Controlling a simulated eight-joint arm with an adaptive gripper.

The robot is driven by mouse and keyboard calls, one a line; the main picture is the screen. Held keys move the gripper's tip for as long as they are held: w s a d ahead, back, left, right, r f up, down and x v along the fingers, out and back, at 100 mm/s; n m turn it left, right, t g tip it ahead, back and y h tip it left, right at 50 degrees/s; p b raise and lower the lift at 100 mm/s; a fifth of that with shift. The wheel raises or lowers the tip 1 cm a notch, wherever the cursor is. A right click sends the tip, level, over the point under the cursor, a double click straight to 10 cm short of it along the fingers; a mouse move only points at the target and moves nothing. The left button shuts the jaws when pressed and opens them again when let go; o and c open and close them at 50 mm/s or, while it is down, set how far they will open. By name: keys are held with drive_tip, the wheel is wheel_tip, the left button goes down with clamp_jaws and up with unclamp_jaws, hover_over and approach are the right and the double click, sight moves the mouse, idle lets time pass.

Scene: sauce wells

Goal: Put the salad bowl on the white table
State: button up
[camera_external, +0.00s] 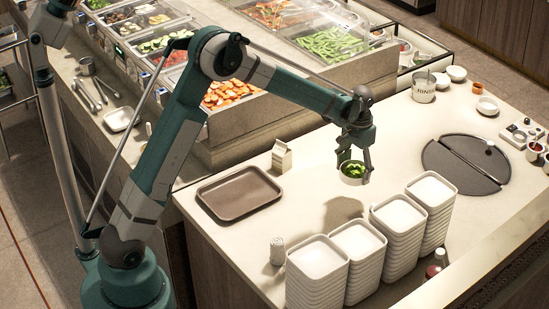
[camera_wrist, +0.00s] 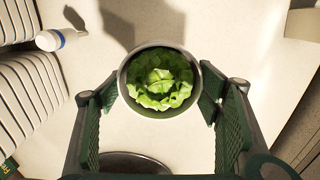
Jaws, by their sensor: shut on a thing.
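The salad bowl (camera_external: 353,180) is a small round bowl with green lettuce inside. It hangs in my gripper (camera_external: 356,171) above the pale white table (camera_external: 315,185), and a dark shadow lies on the tabletop below it. In the wrist view the bowl (camera_wrist: 122,77) is between the two fingers of my gripper (camera_wrist: 159,95), which press on its left and right sides. The bowl looks upright. Its exact height over the table is hard to tell.
Several stacks of white square dishes (camera_external: 402,214) line the front edge. A brown tray (camera_external: 238,192) and a carton (camera_external: 282,157) are left. A dark round plate (camera_external: 467,164) lies right. Food wells (camera_external: 230,95) stand behind. Bare tabletop surrounds the bowl's shadow.

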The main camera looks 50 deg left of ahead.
drive_tip(key=shift+w+r, duration=0.25)
drive_tip(key=shift+w, duration=0.15)
hover_over(353, 200)
drive_tip(key=shift+a+f, duration=0.1)
drive_tip(key=shift+f, duration=3.05)
drive_tip(key=shift+f+b, duration=0.3)
drive_tip(key=shift+f, duration=1.55)
drive_tip(key=shift+f, duration=0.15)
drive_tip(key=o, duration=1)
